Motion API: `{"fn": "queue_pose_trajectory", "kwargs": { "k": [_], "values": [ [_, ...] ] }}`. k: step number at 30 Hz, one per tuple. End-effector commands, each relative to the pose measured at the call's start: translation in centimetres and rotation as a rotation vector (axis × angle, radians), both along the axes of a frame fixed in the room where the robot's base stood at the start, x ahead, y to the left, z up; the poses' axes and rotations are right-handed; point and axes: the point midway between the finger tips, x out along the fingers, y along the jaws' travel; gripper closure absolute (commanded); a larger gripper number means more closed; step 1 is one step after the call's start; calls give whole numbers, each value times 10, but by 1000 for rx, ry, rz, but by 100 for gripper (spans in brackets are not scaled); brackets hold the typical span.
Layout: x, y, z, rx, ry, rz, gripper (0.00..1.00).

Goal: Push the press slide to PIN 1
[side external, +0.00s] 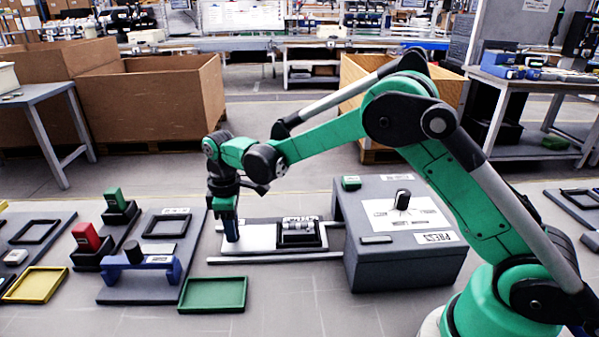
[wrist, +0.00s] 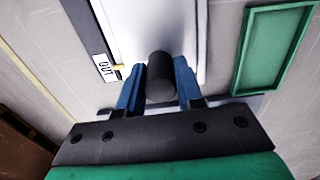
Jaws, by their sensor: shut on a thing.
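The press slide (side external: 262,237) is a pale plate lying left of the grey press box (side external: 405,272). It carries a dark fixture (side external: 300,241) with a light part in it. My gripper (side external: 232,236) points down at the slide's left end. In the wrist view my blue fingers (wrist: 158,78) are shut on the slide's dark round handle (wrist: 160,72), one on each side. The slide (wrist: 150,22) runs away from them there, beside an OUT label (wrist: 104,67). In the side view the fingers hide the handle. I cannot make out a PIN 1 mark.
An empty green tray (side external: 213,293) lies in front of the slide; it also shows in the wrist view (wrist: 271,50). A blue stand (side external: 140,282), red block (side external: 86,237), green block (side external: 115,199) and yellow tray (side external: 36,284) are to the left.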

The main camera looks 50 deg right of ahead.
Motion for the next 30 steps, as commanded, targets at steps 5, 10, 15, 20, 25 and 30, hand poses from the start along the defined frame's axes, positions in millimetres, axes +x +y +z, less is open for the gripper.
{"fn": "queue_pose_trajectory", "kwargs": {
  "k": [5, 10, 15, 20, 25, 30],
  "values": [
    [-9, -9, 0, -1, 1, -1, 100],
    [-17, -18, 0, -1, 1, -2, 100],
    [-25, -26, 0, -1, 1, -2, 100],
    [-32, -33, 0, -1, 0, -3, 100],
    [-40, -41, 1, -1, 0, -3, 100],
    [-48, -49, 1, -1, 0, -3, 100]
  ]
}}
